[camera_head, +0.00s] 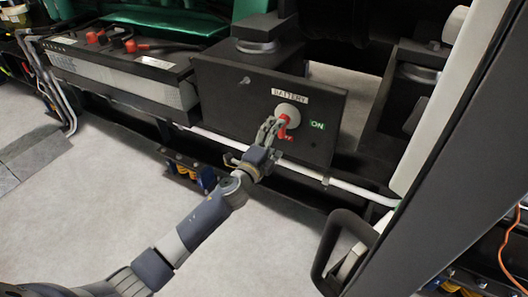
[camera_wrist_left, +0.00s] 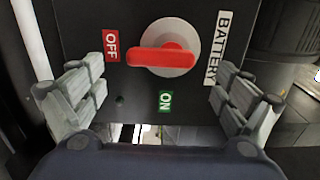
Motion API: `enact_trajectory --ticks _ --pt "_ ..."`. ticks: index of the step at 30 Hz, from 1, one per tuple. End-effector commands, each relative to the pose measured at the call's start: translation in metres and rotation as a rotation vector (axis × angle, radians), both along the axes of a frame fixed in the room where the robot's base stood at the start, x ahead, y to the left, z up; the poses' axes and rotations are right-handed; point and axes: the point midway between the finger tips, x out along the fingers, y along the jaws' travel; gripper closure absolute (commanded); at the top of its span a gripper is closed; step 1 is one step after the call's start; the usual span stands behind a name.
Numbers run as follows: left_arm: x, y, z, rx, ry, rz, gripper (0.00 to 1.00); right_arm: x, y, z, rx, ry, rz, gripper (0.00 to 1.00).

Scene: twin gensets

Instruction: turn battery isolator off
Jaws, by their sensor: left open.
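The battery isolator has a red handle (camera_wrist_left: 160,58) on a round pale grey disc (camera_wrist_left: 186,38), set in a dark panel (camera_head: 230,97). In the left wrist view the handle lies nearly level, its free end pointing left at the red OFF label (camera_wrist_left: 112,45). The green ON label (camera_wrist_left: 165,100) sits below it. In the head view the disc (camera_head: 291,109) shows, but the gripper partly covers the handle and OFF label. My left gripper (camera_head: 272,128) is open in front of the panel, with its fingers on either side of the handle, apart from it. My right gripper is out of view.
A white BATTERY label (camera_head: 290,94) is above the disc. A battery (camera_head: 125,73) with red and black terminals stands left of the panel. A white pipe (camera_head: 345,186) runs below the panel. The pale floor (camera_head: 110,190) at the left is clear apart from my arm.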

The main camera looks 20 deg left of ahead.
Motion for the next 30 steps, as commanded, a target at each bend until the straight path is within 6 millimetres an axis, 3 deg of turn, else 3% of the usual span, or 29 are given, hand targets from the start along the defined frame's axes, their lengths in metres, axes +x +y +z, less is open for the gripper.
enact_trajectory --ticks 6,12,18,30 --pt "-0.041 0.007 -0.001 0.001 0.003 -0.002 0.07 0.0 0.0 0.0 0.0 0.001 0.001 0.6" --pt "-0.07 0.013 -0.001 0.002 0.003 0.0 0.07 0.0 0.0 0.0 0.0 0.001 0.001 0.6" --pt "-0.082 0.016 0.0 0.002 0.001 0.0 0.07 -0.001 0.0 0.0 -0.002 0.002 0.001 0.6" --pt "-0.083 0.016 0.0 0.002 0.001 0.0 0.07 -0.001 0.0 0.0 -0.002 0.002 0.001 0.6"
